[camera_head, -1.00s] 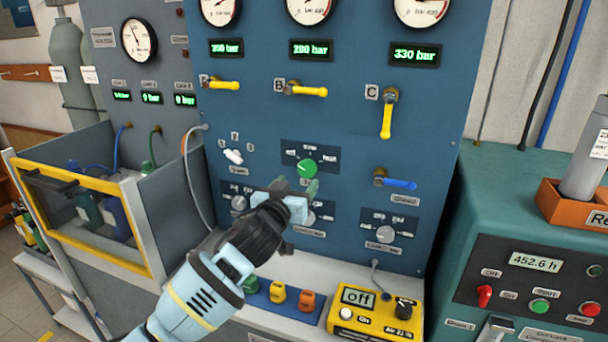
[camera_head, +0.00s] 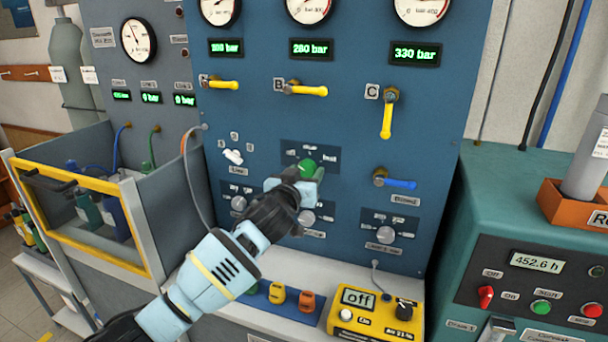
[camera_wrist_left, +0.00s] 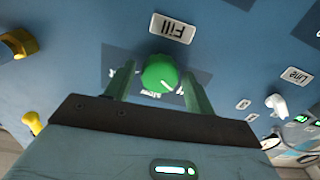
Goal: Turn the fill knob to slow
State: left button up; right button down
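The green fill knob (camera_head: 308,167) is on the blue panel, partly covered by my left gripper (camera_head: 297,182) in the head view. In the left wrist view the knob (camera_wrist_left: 160,73) sits between the two fingers of my left gripper (camera_wrist_left: 158,85), with a small gap visible on each side. The gripper is open around it. The knob's pale mark points to the lower right in that view. The "Fill" label (camera_wrist_left: 172,28) appears upside down above the knob. The position words around the knob are partly hidden by knob and fingers. My right gripper is not in view.
A white line knob (camera_head: 233,156) lies to the left, and grey knobs (camera_head: 386,234) sit below. Yellow valve levers (camera_head: 308,91) are above, a blue lever (camera_head: 400,184) to the right. A yellow box (camera_head: 376,314) stands on the ledge below.

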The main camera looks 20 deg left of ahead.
pick_arm(q)
jog(key=c, duration=0.7)
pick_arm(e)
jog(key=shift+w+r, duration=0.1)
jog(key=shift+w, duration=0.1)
pick_arm(q)
jog(key=shift+r+m+p, duration=0.15)
jog(key=shift+m+p, duration=0.5)
jog(key=shift+m, duration=0.55)
jog(key=m+p, duration=0.1)
jog(key=m, duration=0.1)
jog(key=shift+m, duration=0.3)
jog(key=m+p, duration=0.1)
jog(key=m, duration=0.3)
jog(key=shift+a, duration=0.1)
jog(key=shift+m+p, duration=0.5)
jog(key=shift+m, duration=0.8)
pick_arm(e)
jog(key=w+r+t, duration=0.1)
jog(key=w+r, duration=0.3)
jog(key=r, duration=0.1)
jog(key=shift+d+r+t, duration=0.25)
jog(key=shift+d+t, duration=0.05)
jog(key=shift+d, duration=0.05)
pick_arm(q)
jog(key=shift+f, duration=0.2)
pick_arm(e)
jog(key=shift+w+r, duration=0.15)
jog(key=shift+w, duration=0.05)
